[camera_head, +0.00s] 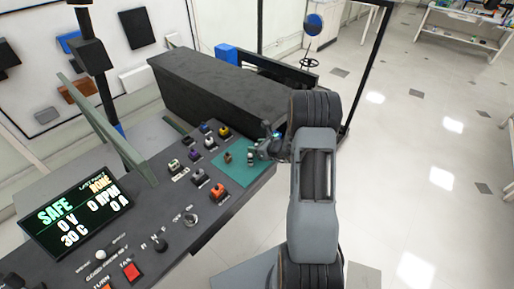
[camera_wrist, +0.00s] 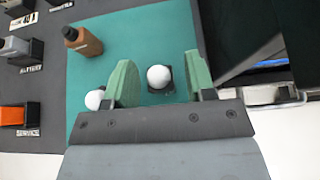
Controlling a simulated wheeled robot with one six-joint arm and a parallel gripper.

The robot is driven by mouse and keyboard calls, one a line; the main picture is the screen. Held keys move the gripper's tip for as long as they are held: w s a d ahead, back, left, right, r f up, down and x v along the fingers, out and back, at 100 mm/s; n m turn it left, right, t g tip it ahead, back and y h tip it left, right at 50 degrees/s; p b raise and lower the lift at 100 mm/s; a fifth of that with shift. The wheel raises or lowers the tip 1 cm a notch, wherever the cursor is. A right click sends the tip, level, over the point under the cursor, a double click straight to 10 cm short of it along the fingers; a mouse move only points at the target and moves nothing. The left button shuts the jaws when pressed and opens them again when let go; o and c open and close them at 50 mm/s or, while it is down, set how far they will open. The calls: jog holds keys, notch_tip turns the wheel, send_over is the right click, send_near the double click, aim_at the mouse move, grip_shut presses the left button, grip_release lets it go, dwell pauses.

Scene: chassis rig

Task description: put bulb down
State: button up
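In the wrist view, a white round bulb (camera_wrist: 158,77) sits on a small dark base on the teal mat (camera_wrist: 150,25). A second white round thing (camera_wrist: 94,99) lies left of the left finger, partly hidden by it. My gripper (camera_wrist: 160,72) is open, its green fingers standing on either side of the first bulb with gaps between. Whether the fingertips are level with the bulb or above it, I cannot tell. In the head view my gripper (camera_head: 266,148) is low over the mat's right part, and the bulbs are too small to tell apart.
A brown bottle-like thing (camera_wrist: 83,40) stands on the mat, left of the fingers. Labelled blocks, including an orange one (camera_head: 218,191), stand on the dark panel to the left. A long black box (camera_head: 215,88) lies behind the mat. A screen (camera_head: 77,212) reads SAFE.

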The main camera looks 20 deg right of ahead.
jog(key=shift+r, duration=0.2)
jog(key=v, duration=1.1)
jog(key=s+a+r+n+g+y, duration=0.1)
jog(key=s+a+r+n+g, duration=0.25)
jog(key=a+n, duration=0.4)
jog(key=s+a+r+n+g+y, duration=0.1)
jog(key=s+a+r+n+g, duration=0.2)
jog(key=a+r+n, duration=0.35)
jog(key=s+a+r+n+h, duration=0.1)
jog(key=s+r+n+h, duration=0.1)
jog(key=s+n, duration=0.3)
jog(key=s+a+r+n+h, duration=0.1)
jog(key=s+r+n+h, duration=0.2)
jog(key=n, duration=0.9)
jog(key=shift+s+a+h+b, duration=0.3)
jog(key=shift+s+h, duration=0.7)
jog(key=shift+s, duration=0.3)
jog(key=shift+r+g, duration=0.1)
jog(key=shift+g, duration=0.15)
